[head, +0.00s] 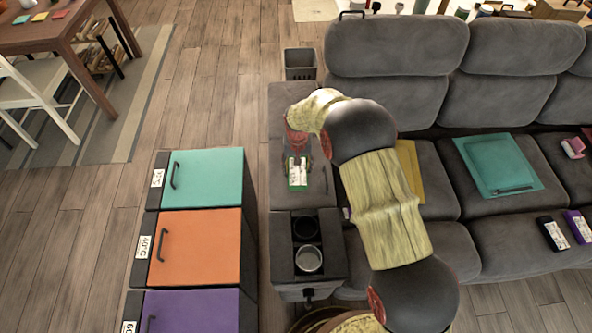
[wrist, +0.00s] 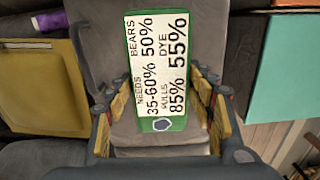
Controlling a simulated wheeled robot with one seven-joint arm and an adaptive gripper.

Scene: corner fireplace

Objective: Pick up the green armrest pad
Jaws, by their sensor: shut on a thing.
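The green armrest pad (wrist: 160,139) is a block with green edges and a white face printed with words and percentages. In the wrist view it stands out in the middle, between the two fingers of my gripper (wrist: 157,92), which is shut on it. In the head view the pad (head: 298,174) shows below my gripper (head: 299,158), over the grey sofa armrest (head: 287,104). My gripper is partly hidden by my arm there. Whether the pad still touches the armrest is unclear.
A cup-holder console (head: 320,275) with a metal cup (head: 309,259) sits on the near armrest. A cabinet with teal (head: 205,178), orange (head: 200,247) and purple doors stands at left. A teal folder (head: 498,163) and small boxes lie on the sofa. A dark bin (head: 300,65) stands behind.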

